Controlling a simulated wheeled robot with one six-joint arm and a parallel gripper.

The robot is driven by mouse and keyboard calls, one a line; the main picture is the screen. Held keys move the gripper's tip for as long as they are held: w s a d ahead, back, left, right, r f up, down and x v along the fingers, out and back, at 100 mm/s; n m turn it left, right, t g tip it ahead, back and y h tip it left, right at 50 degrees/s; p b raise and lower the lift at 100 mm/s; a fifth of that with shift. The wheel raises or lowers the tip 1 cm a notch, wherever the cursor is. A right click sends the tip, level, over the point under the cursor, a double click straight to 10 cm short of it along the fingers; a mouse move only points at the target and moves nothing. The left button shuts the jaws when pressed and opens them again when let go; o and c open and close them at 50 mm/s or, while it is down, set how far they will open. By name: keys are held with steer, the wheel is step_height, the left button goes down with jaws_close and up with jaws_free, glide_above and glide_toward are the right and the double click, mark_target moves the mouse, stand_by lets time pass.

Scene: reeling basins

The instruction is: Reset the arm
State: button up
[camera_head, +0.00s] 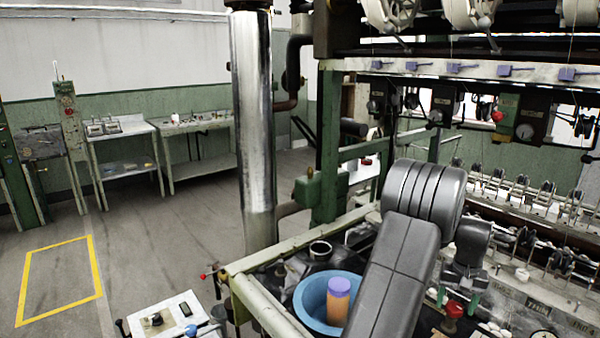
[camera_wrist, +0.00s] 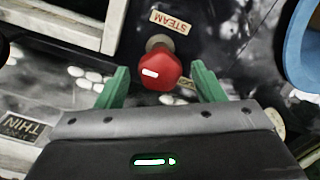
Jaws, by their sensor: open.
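My arm reaches in from the bottom of the head view over the basin bench. My gripper (camera_head: 457,298) points down there, with its two green fingers apart. In the wrist view my gripper (camera_wrist: 162,84) is open and empty. A red knob (camera_wrist: 162,71) with a white mark shows between the green fingertips, with clear gaps on both sides. The same red knob (camera_head: 454,309) shows just below the gripper in the head view. A "STEAM" label (camera_wrist: 171,22) is beside the knob. I cannot tell the exact height of the fingers over it.
A blue basin (camera_head: 301,298) holding an orange and purple cylinder (camera_head: 338,301) stands left of my arm. White cocoons (camera_wrist: 88,79) lie near the knob. The reeling machine's rail (camera_head: 480,69) and spindles rise behind. A metal column (camera_head: 254,130) stands left; open floor (camera_head: 150,240) lies beyond.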

steer(key=m, duration=1.1)
steer(key=shift+b, duration=0.4)
steer(key=shift+m, duration=1.5)
steer(key=shift+r, duration=0.1)
